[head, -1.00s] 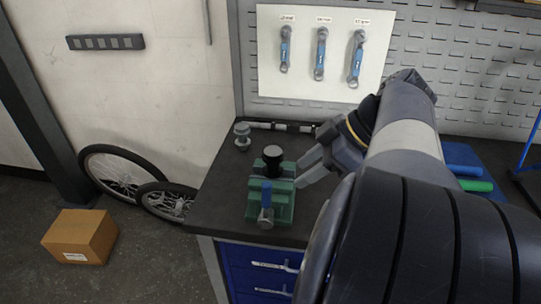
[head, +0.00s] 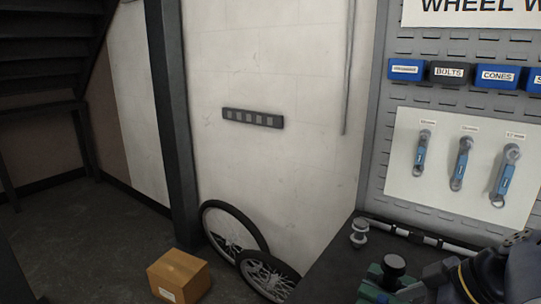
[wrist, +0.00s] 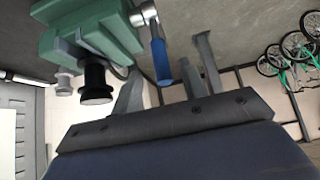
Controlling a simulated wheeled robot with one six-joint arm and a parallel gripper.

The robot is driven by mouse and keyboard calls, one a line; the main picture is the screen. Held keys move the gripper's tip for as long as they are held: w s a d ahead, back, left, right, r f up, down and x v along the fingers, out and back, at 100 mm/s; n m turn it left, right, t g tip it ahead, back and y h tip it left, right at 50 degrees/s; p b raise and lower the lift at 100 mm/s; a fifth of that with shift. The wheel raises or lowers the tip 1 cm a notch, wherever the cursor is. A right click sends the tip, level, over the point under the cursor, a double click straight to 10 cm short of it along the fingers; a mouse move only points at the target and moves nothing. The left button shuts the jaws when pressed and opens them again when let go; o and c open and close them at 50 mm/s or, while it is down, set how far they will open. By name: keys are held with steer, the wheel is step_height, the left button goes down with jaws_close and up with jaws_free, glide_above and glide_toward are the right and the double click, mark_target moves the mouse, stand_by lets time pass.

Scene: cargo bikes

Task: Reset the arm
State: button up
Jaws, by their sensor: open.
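My gripper (wrist: 168,62) is open in the wrist view, with its grey fingers spread and nothing held between them. The green vise (wrist: 105,40) with a black round piece (wrist: 96,84) and a blue-handled tool (wrist: 160,58) shows beyond the fingers. The blue handle appears between the fingers in the picture, but apart from them.
The dark bench top (head: 335,262) carries a grey spool-like part (head: 359,232). Wrenches (head: 461,165) hang on the white panel above. Wheels (head: 233,232) lean on the wall, near a cardboard box (head: 178,276) on the floor. Bikes (wrist: 290,55) show in the wrist view.

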steer(key=x, duration=0.4)
steer(key=shift+w+a+f, duration=0.15)
steer(key=shift+a+f, duration=0.1)
steer(key=shift+w+a+p, duration=0.15)
steer(key=shift+p, duration=0.3)
